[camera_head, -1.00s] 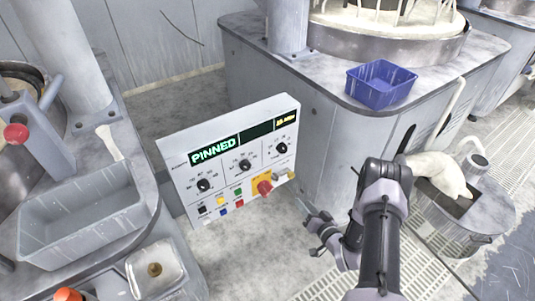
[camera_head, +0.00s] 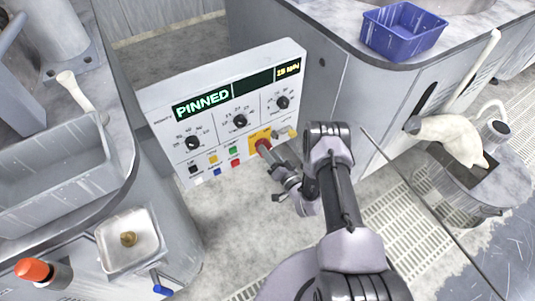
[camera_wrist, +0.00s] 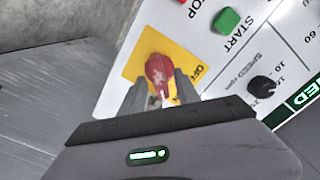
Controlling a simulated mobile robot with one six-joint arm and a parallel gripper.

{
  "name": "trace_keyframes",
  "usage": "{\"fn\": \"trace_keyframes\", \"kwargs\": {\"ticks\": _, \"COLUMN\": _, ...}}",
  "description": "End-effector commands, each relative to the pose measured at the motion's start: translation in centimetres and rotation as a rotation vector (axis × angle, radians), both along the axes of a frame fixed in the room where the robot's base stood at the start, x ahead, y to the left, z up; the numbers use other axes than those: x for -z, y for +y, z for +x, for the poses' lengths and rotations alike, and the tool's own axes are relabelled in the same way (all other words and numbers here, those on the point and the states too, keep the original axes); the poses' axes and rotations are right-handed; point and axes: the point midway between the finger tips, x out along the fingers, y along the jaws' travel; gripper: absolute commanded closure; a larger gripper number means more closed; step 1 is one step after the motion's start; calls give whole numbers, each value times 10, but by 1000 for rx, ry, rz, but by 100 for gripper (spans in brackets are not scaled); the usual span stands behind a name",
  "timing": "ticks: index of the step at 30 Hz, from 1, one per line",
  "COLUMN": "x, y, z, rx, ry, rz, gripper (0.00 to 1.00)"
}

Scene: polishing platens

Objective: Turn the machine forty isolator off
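The isolator is a red rotary handle (camera_wrist: 160,72) on a yellow plate (camera_wrist: 133,66) with an "OFF" label, low on the white control panel. In the head view the red handle (camera_head: 263,146) is partly hidden by my gripper (camera_head: 272,152). My gripper reaches the panel from the lower right. In the wrist view its two fingers (camera_wrist: 161,88) stand apart on either side of the red handle, close to it. Whether they touch it I cannot tell. The panel's display (camera_head: 203,103) reads "PINNED". The handle's exact turn is hard to read.
Beside the isolator are a green START button (camera_wrist: 229,19), a red STOP button and black dials (camera_head: 240,121). A blue bin (camera_head: 403,32) stands on the machine behind right. A grey tub (camera_head: 50,172) and a small tray (camera_head: 128,240) are at left. Floor in front is clear.

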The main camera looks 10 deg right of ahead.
Motion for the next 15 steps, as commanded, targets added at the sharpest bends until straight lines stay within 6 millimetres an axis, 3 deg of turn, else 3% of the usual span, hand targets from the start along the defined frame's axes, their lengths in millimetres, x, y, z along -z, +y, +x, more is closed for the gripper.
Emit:
{"fn": "trace_keyframes", "kwargs": {"ticks": 11, "x": -1, "y": 3, "z": 8, "rx": -1, "ry": 1, "rz": 0, "gripper": 62}}
{"fn": "trace_keyframes", "kwargs": {"ticks": 15, "x": 0, "y": 3, "z": 8, "rx": -1, "ry": 1, "rz": 0, "gripper": 89}}
